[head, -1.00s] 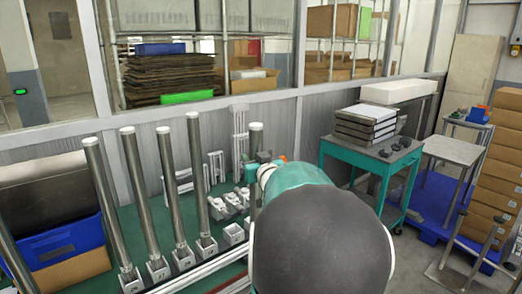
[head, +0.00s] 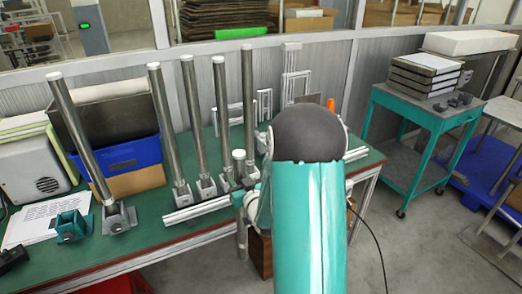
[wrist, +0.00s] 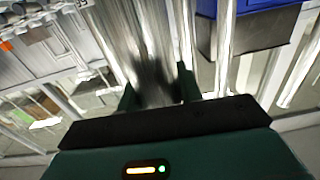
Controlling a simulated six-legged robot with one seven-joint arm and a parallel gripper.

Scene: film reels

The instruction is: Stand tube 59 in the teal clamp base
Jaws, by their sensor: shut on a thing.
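The teal clamp base (head: 71,227) sits empty at the left of the green table in the head view. My gripper (wrist: 157,88) is shut on a metal tube (wrist: 135,35), which is motion-blurred in the wrist view. In the head view the held tube (head: 239,170) shows its pale cap and part of its shaft beside my arm. Its lower part shows in front of the table's edge, right of the teal base and apart from it. My arm hides most of the gripper there. No number on the held tube is legible.
Several tall tubes stand in grey bases; one base (head: 118,217) is just right of the teal base, and others form a row (head: 201,120) further right. A white paper (head: 40,222), a blue bin (head: 128,165) and a white rail (head: 195,211) are nearby.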

